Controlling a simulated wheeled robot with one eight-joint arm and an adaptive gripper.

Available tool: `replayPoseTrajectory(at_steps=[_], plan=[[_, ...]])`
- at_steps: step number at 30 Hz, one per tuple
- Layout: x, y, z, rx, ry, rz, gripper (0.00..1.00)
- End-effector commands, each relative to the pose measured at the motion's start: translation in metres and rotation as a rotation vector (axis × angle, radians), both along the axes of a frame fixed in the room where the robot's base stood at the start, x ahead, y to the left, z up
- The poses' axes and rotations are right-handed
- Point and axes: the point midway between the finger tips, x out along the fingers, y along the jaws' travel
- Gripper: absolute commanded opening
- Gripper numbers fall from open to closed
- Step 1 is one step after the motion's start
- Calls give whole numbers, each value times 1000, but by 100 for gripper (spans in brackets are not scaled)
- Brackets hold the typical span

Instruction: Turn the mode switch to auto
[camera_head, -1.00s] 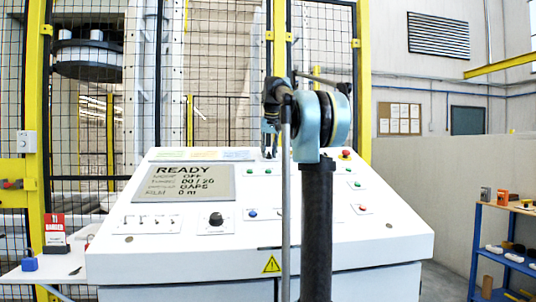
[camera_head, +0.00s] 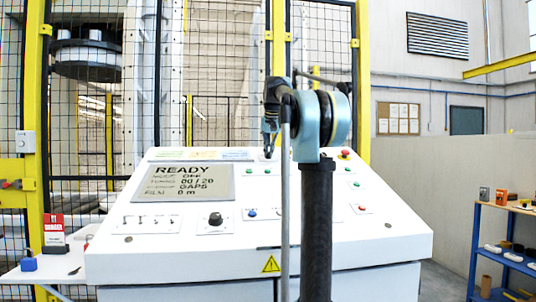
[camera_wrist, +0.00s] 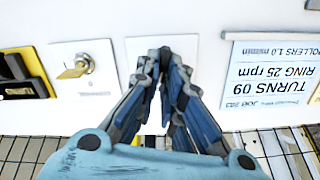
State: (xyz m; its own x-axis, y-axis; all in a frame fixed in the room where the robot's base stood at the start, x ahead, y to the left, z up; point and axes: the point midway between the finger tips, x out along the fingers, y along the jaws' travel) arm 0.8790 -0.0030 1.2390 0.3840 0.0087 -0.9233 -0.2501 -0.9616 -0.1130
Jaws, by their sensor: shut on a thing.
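The white control console (camera_head: 150,258) fills the middle of the head view. Its screen (camera_head: 165,184) reads READY with mode OFF. My gripper (camera_head: 269,150) reaches down at the console's far edge. In the wrist view my gripper (camera_wrist: 165,55) has its fingertips close together over a white plate (camera_wrist: 186,46) on the panel. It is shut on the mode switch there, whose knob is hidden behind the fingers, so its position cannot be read.
In the wrist view a key switch with a yellow key (camera_wrist: 75,70) sits left of my fingers. A printed sheet (camera_wrist: 270,75) is on the right. A black knob (camera_head: 216,219) and several coloured buttons dot the console. A mesh fence (camera_head: 230,60) stands behind.

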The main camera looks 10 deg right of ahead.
Motion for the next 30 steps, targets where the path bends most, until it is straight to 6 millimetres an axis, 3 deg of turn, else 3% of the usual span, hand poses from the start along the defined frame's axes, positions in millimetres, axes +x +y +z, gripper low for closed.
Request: replayPoseTrajectory(at_steps=[15, 30], plan=[[-1, -4, -3, 161, 0, -361, 0], [-2, -6, -3, 214, 0, -476, 0]])
